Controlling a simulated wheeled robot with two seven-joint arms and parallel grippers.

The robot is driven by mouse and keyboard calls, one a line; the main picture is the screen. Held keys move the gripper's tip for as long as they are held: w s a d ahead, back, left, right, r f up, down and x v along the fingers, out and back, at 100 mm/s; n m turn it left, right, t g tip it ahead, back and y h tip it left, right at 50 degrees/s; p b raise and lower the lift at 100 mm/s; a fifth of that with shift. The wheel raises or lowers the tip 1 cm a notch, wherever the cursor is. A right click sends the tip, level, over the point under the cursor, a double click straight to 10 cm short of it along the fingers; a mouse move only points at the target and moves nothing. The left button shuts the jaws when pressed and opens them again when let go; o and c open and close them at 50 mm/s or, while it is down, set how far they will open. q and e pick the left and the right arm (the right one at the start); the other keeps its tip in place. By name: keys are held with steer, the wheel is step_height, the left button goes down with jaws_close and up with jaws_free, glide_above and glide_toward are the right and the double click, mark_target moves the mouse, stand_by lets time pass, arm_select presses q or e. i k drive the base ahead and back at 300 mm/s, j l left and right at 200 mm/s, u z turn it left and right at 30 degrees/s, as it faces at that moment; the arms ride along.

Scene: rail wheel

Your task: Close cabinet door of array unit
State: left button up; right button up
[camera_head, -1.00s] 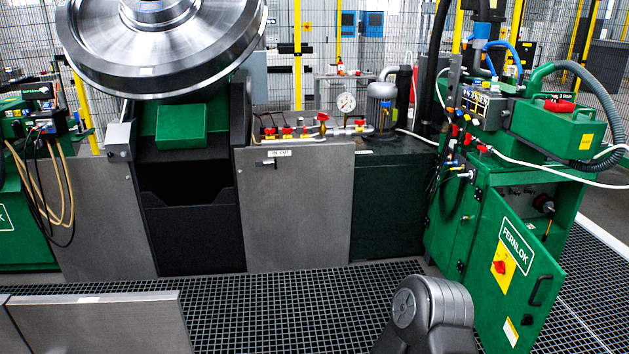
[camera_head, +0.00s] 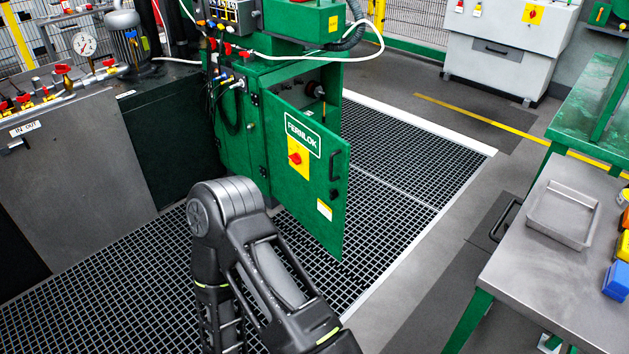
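The array unit is a green cabinet (camera_head: 248,138) standing on the floor grating, with hoses and valves on its left side. Its green door (camera_head: 308,178) stands open, swung out toward me and to the right. The door bears a FERNLOK label, a red knob on a yellow plate (camera_head: 297,158) and a dark handle (camera_head: 335,167) near its free edge. One of my arms rises at the bottom centre, in front of and left of the door; its gripper is out of frame. My other gripper is out of view too.
A steel-topped bench (camera_head: 555,290) with an empty metal tray (camera_head: 563,214) and coloured bins stands at the right. A grey machine panel (camera_head: 75,160) stands at the left. The grating (camera_head: 385,215) right of the door is clear.

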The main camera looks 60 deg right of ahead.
mark_target(304, 189)
steer(key=z, duration=1.8)
